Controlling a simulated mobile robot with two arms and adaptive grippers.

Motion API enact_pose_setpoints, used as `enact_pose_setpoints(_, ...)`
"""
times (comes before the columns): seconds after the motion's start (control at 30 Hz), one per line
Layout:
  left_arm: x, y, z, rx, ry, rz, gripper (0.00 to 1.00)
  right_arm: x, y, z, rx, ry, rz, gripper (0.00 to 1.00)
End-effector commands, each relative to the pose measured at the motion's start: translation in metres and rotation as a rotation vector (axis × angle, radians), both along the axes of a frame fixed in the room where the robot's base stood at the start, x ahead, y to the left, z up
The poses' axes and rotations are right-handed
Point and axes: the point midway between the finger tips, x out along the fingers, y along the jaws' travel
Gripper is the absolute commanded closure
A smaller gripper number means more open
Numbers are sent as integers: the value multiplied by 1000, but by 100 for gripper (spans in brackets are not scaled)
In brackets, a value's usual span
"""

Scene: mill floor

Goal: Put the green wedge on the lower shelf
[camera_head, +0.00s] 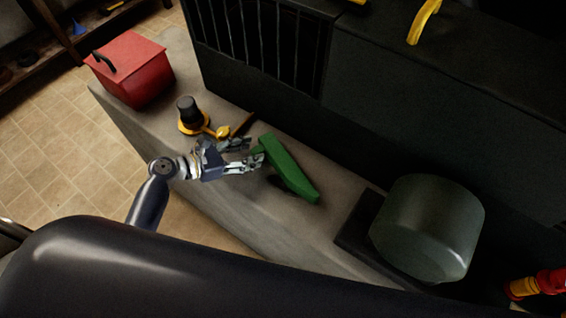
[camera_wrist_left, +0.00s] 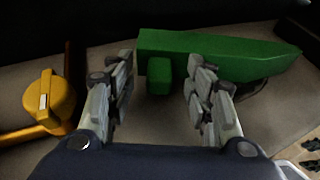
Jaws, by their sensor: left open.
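The green wedge (camera_head: 290,168) lies on the grey stone ledge, long and tapering towards the front right in the head view. In the left wrist view the wedge (camera_wrist_left: 218,54) lies across the far side of the fingers, with a small green block part (camera_wrist_left: 159,76) showing in the gap between them. My left gripper (camera_head: 256,152) is open at the wedge's left end; its fingers (camera_wrist_left: 160,82) stand apart. I cannot tell whether they touch the wedge. No lower shelf can be made out for certain. My right gripper is not in view.
A red box (camera_head: 131,70) stands at the ledge's far left end. A dark green drum (camera_head: 428,228) stands at right. A dark cabinet backs the ledge.

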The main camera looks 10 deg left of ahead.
Motion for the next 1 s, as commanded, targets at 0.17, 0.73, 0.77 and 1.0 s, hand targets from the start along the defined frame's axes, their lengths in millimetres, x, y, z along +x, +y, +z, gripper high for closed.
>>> enact_pose_setpoints(0.17,10,-10,-6,2,-1,-1,52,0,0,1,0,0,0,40)
enact_pose_setpoints(0.73,10,-10,-5,1,-1,1,100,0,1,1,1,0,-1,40)
enact_pose_setpoints(0.77,10,-10,-5,1,-1,1,100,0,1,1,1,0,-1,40)
enact_pose_setpoints(1.0,11,-10,5,2,-3,0,100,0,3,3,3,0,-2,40)
